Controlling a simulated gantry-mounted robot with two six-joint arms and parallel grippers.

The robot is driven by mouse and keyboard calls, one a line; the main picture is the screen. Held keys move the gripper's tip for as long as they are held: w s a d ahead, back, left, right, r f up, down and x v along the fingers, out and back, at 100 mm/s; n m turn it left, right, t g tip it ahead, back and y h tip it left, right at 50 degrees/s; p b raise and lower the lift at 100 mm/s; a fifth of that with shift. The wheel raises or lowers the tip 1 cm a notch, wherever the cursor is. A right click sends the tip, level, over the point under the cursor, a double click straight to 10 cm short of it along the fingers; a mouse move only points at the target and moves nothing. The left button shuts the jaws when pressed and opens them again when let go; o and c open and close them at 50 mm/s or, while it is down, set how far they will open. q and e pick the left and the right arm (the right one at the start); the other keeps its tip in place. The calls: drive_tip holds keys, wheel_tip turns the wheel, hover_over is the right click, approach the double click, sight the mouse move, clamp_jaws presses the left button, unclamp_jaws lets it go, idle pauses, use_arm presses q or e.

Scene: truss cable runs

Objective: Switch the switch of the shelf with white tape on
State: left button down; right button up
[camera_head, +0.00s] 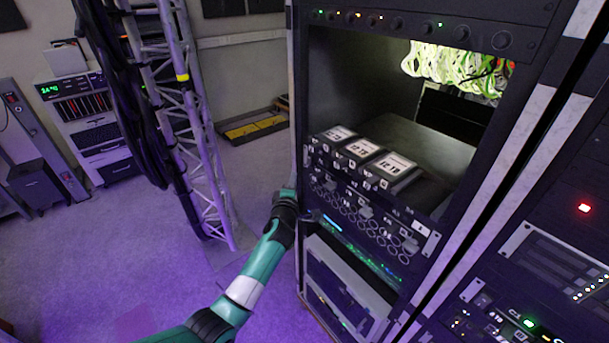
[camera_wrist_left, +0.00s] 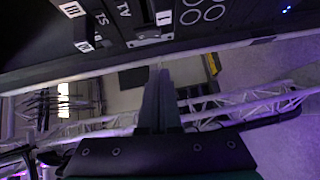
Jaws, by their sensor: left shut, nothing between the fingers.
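An open bay in the tall black rack holds a shelf panel (camera_head: 365,205) with rows of round ports and several small switches. A small white patch (camera_head: 421,228), which may be tape, sits at its right end. My left gripper (camera_head: 289,186) is at the panel's left edge, mostly hidden by its own wrist. In the left wrist view, its fingers (camera_wrist_left: 160,92) are together and empty, just below the panel front. Switch-like levers (camera_wrist_left: 148,32) with white labels show above the fingertips. I cannot tell which way any switch is set. My right gripper is not in view.
Several dark boxes with white labels (camera_head: 362,148) stand behind the panel. Green and white cables (camera_head: 455,68) hang at the bay's back. A lattice truss (camera_head: 190,110) with black cables stands left of the rack. The floor (camera_head: 90,250) there is clear.

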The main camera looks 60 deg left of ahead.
sight(309, 160)
use_arm(q)
drive_tip(key=w+a+b, duration=0.3)
drive_tip(key=w+b, duration=0.2)
drive_tip(key=w, duration=0.1)
drive_tip(key=shift+a+f, duration=0.25)
drive_tip(key=shift+f, duration=0.1)
